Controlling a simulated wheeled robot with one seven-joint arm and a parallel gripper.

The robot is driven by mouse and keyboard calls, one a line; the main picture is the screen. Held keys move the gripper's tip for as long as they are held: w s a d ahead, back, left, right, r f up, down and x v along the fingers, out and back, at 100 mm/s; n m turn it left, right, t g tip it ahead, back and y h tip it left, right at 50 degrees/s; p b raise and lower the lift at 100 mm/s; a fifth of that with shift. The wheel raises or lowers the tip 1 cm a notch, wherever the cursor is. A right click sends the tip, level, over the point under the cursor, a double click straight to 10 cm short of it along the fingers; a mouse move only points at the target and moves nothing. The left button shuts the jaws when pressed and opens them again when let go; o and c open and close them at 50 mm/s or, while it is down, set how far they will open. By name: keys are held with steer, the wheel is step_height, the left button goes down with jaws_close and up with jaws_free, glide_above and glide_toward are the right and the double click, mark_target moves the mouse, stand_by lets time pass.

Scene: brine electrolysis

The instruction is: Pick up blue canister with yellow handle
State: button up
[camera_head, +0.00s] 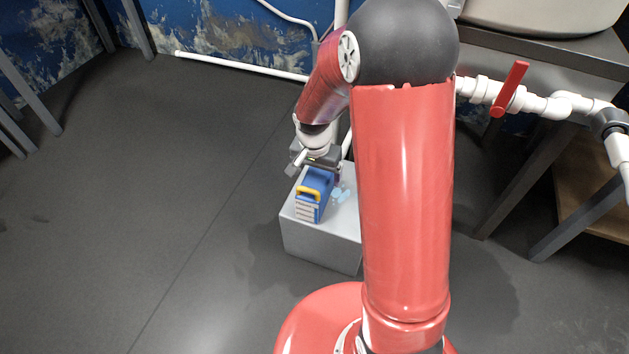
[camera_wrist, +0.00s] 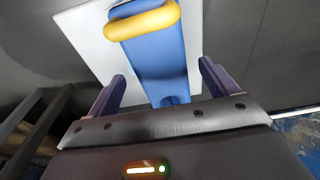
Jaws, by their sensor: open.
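The blue canister (camera_head: 315,187) with a yellow handle (camera_head: 308,193) stands on a pale box-shaped stand (camera_head: 318,243) in the head view. In the wrist view the blue canister (camera_wrist: 158,62) lies between the two fingers of my gripper (camera_wrist: 164,85), its yellow handle (camera_wrist: 143,19) at the far end. Gaps show between the canister and each finger. The fingers are open and hold nothing. In the head view my gripper is over the canister's back end and partly hides it.
Small light-blue items (camera_head: 341,195) lie on the stand beside the canister. White pipes with a red valve lever (camera_head: 510,88) run along the right, in front of a metal table (camera_head: 550,58). A blue stained wall is behind. The floor (camera_head: 130,200) to the left is clear.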

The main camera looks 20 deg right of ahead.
steer(key=f, duration=0.2)
steer(key=f+b, duration=0.1)
steer(key=f, duration=0.3)
steer(key=shift+w+d+f, duration=0.1)
steer(key=shift+w+d, duration=0.05)
steer(key=shift+w, duration=0.2)
steer(key=c, duration=1.8)
